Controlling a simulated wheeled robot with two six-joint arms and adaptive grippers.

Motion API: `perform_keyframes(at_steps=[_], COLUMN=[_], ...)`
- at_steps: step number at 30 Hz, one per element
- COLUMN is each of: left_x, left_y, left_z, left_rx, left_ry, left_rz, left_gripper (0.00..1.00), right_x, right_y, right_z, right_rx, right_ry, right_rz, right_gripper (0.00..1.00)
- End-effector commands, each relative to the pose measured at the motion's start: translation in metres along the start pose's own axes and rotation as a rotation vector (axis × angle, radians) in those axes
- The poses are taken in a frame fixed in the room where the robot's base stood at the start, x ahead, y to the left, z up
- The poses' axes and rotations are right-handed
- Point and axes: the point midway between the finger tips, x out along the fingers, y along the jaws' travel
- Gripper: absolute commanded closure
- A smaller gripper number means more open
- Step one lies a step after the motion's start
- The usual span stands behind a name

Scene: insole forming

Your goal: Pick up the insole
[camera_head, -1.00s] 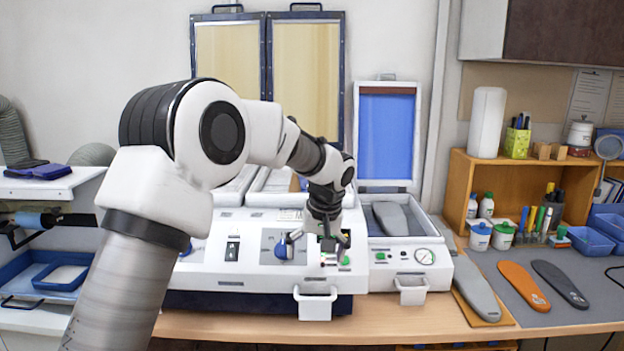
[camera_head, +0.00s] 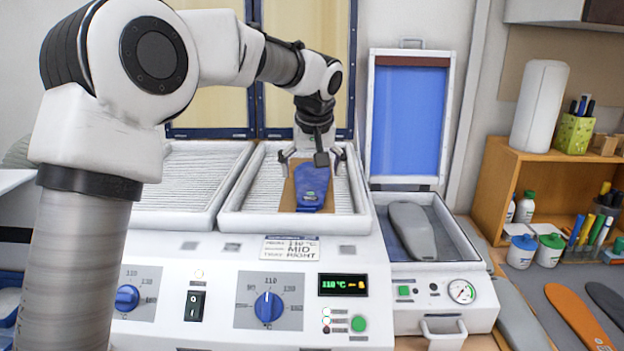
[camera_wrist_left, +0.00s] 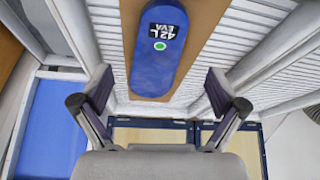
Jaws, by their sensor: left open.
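A blue insole (camera_head: 311,187) lies on a brown sheet (camera_head: 288,196) in the right-hand heating tray (camera_head: 233,217) of the white machine. In the left wrist view the blue insole (camera_wrist_left: 160,50) shows a "42 L EVA" label and a green dot. My left gripper (camera_head: 311,163) is over the far part of this tray, above the insole's far end. It is open and empty. In the left wrist view its fingers (camera_wrist_left: 158,95) stand wide apart on either side of the insole's line. My right gripper is not in view.
A second ribbed tray (camera_head: 180,185) is at left. A press with a raised blue lid (camera_head: 408,120) and a grey form (camera_head: 412,228) stands at right. The machine panel has a blue knob (camera_head: 268,307) and a display reading 110 °C. An orange insole (camera_head: 580,318) lies at far right.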

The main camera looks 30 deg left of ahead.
Motion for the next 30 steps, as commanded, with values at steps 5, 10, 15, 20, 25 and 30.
perform_keyframes(at_steps=[5, 10, 15, 20, 25, 30], left_x=[0.022, 0.054, 0.064, 0.064, 0.064, 0.065], left_y=[0.001, 0.002, 0.002, 0.002, 0.002, 0.002], left_z=[0.0, 0.001, 0.001, 0.001, 0.001, 0.002], left_rx=[0.001, 0.0, 0.001, 0.001, 0.001, 0.001], left_ry=[-0.003, -0.003, 0.0, 0.0, -0.001, -0.002], left_rz=[-0.001, 0.0, 0.001, 0.001, 0.001, 0.0], left_gripper=[0.03, 0.03, 0.03, 0.21, 0.61, 0.66], right_x=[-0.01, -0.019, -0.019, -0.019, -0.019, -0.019], right_y=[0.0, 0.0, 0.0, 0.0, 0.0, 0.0], right_z=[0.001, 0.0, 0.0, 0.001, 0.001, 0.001], right_rx=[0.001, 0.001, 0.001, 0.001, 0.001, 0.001], right_ry=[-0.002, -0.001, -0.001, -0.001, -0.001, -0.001], right_rz=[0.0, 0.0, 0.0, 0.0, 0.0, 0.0], right_gripper=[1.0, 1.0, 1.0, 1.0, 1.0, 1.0])
